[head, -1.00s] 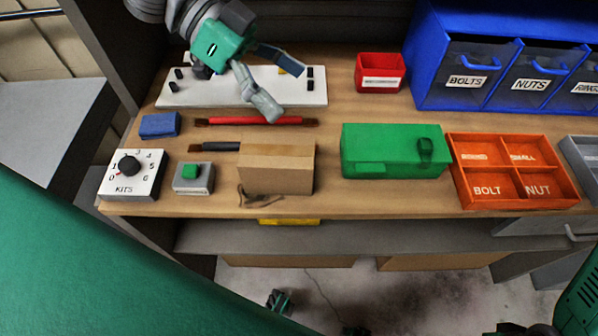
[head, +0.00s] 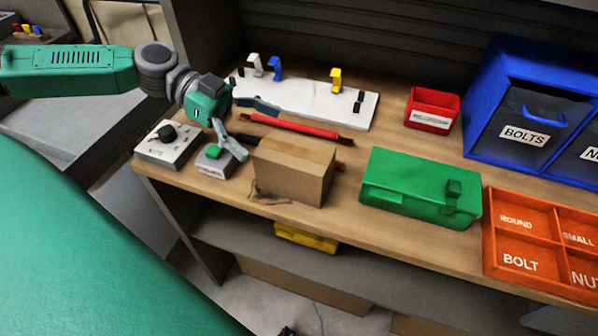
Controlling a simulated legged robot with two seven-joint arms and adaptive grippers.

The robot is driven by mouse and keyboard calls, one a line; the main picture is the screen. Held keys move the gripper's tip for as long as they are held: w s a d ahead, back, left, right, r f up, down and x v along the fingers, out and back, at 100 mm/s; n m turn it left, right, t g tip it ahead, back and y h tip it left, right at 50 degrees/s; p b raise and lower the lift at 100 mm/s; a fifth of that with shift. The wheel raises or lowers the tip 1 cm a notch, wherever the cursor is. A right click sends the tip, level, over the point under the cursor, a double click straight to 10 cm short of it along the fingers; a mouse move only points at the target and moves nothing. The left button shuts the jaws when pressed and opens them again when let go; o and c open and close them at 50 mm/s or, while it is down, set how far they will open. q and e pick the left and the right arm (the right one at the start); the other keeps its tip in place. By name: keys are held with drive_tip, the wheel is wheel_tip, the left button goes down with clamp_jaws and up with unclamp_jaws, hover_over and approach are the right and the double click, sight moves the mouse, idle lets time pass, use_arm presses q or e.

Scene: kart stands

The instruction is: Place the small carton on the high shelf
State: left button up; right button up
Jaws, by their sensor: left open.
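The small carton (head: 293,170) is a plain brown box standing on the wooden bench near its front edge. My left gripper (head: 258,128) comes in from the left, open and empty. Its two fingers are spread just behind and to the left of the carton. The lower finger appears close to the carton's left back corner; I cannot tell whether it touches. My right gripper is not in view. The high shelf cannot be made out clearly in this view.
A green case (head: 420,187) stands right of the carton. A grey box with a green button (head: 214,158) and a dial box (head: 166,143) stand to its left. Behind lie a red bar (head: 295,127) and a white board (head: 310,98). A red bin (head: 432,109) stands further back.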

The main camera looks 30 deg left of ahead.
sight(283, 147)
use_arm(q)
drive_tip(key=shift+w+d+f+b, duration=0.2)
drive_tip(key=shift+d+f+b, duration=0.1)
drive_tip(key=shift+d+f, duration=0.4)
drive_tip(key=x, duration=0.3)
drive_tip(key=b+x, duration=0.1)
drive_tip(key=x, duration=0.1)
drive_tip(key=shift+s+d+r, duration=0.15)
drive_tip(key=shift+d+r, duration=0.15)
drive_tip(key=shift+d, duration=0.15)
drive_tip(key=shift+d+f, duration=0.1)
drive_tip(key=shift+d, duration=0.3)
drive_tip(key=shift+a, duration=0.55)
drive_tip(key=c, duration=1.6)
drive_tip(key=shift+d, duration=0.1)
drive_tip(key=shift+c, duration=0.4)
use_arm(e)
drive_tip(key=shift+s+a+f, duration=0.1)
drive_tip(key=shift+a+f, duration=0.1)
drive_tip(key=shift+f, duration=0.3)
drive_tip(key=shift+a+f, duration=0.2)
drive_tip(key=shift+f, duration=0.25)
use_arm(q)
drive_tip(key=shift+d, duration=0.1)
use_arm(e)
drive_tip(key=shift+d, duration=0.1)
